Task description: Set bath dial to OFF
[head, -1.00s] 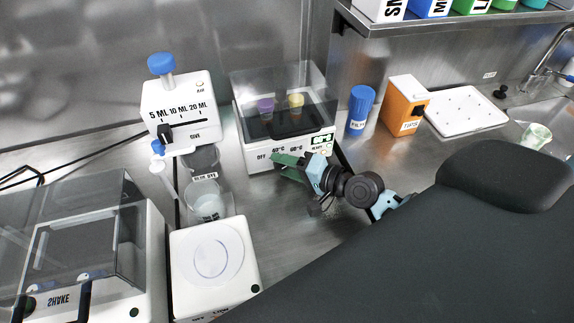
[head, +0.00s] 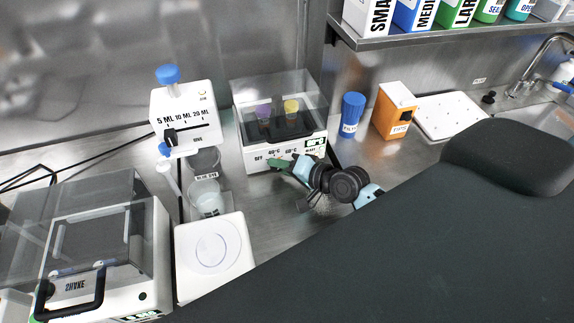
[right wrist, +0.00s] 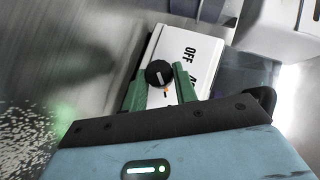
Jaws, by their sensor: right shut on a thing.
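The bath (head: 257,155) is a white box with a clear lid at the back middle of the head view. Its front panel carries the labels OFF, 40°C and 60°C. The black bath dial (right wrist: 158,73) shows in the right wrist view, with a white line on its face and the OFF label to its right. My right gripper (head: 284,164) is at the bath's front panel. Its green fingers (right wrist: 160,90) are shut on the dial, one on each side. In the head view the gripper hides the dial. My left gripper is not in view.
Left of the bath stands a white dispenser (head: 180,105) with a blue knob, with beakers in front. A white plate device (head: 213,285) and a lidded shaker (head: 150,225) are nearer. A blue filter bottle (head: 351,117) and an orange box (head: 392,112) stand right of the bath.

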